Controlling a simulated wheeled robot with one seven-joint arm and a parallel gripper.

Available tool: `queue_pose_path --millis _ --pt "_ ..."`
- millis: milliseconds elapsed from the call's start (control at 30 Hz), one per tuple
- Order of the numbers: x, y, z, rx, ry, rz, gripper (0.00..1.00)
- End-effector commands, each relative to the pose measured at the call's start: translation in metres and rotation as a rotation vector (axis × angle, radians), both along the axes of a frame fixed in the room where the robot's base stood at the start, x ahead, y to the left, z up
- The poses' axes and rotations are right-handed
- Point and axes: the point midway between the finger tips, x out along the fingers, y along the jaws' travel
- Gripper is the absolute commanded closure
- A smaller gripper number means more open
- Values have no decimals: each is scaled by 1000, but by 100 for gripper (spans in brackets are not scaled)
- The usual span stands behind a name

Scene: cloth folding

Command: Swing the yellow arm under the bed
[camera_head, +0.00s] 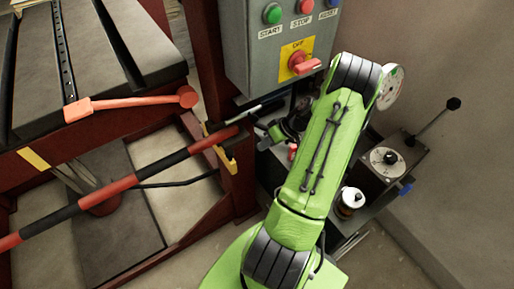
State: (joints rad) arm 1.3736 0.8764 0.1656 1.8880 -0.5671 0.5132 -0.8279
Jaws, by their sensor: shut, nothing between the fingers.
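The bed (150,50) is a dark, slotted top on a dark red frame at the upper left. A small yellow hooked piece (229,160) sits at the frame's right corner post. A flat yellow piece (34,158) shows on the frame's front edge, below the bed top. I cannot tell which of these is the yellow arm. My gripper (268,133) is partly hidden behind my green arm, just right of the hooked piece. It looks shut and empty, and a gap shows between it and the yellow hook.
A grey control box (262,70) with buttons and a red switch (304,64) stands above my gripper. A red and black bar (125,185) crosses in front of the frame. An orange-red handle (130,102) lies along the bed edge. A lever unit (385,165) stands right, near the wall.

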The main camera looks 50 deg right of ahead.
Motion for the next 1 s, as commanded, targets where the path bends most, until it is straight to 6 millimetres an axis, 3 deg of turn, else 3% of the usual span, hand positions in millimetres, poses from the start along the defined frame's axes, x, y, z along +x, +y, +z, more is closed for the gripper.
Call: queue_pose_path --millis 33,333,433,600,1000 --pt "6 6 -12 5 0 4 100" --pt "38 29 -65 4 1 3 100" --pt "43 47 -60 2 0 4 100" --pt "47 62 -59 0 0 2 100" --pt "48 65 -59 0 0 2 100"
